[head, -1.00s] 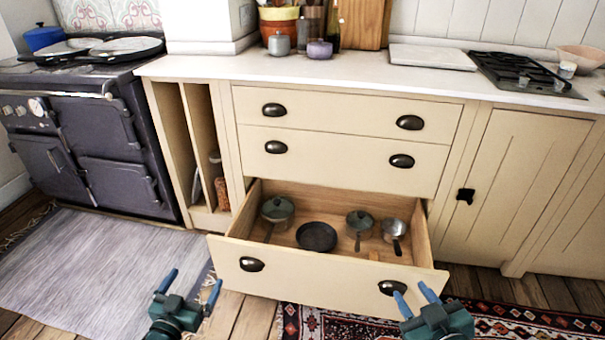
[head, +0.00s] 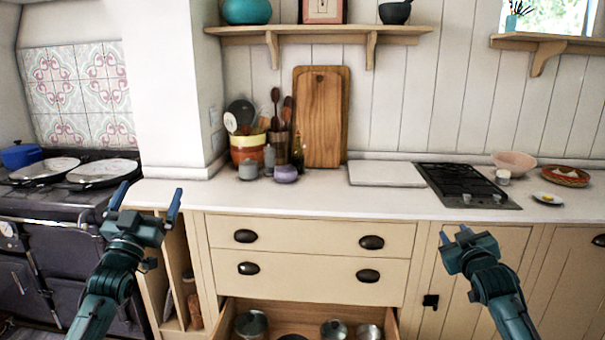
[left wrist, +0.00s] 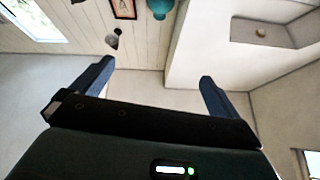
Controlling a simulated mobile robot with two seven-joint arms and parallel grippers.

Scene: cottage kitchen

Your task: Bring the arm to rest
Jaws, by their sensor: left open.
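My left gripper (head: 146,202) is raised in front of the counter's left end and the stove, with its blue fingers apart and nothing between them. The left wrist view also shows its two spread fingers (left wrist: 155,85), with wall and ceiling beyond. My right gripper (head: 455,236) is raised in front of the cupboard door below the hob. Its fingers point up and appear apart, with no object visible between them.
The lower drawer (head: 222,322) stands open with several pans in it. The counter (head: 310,198) holds a cutting board (head: 320,117), a utensil pot (head: 248,150), a hob (head: 466,186) and a pink bowl (head: 514,162). A dark stove (head: 50,225) is at the left.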

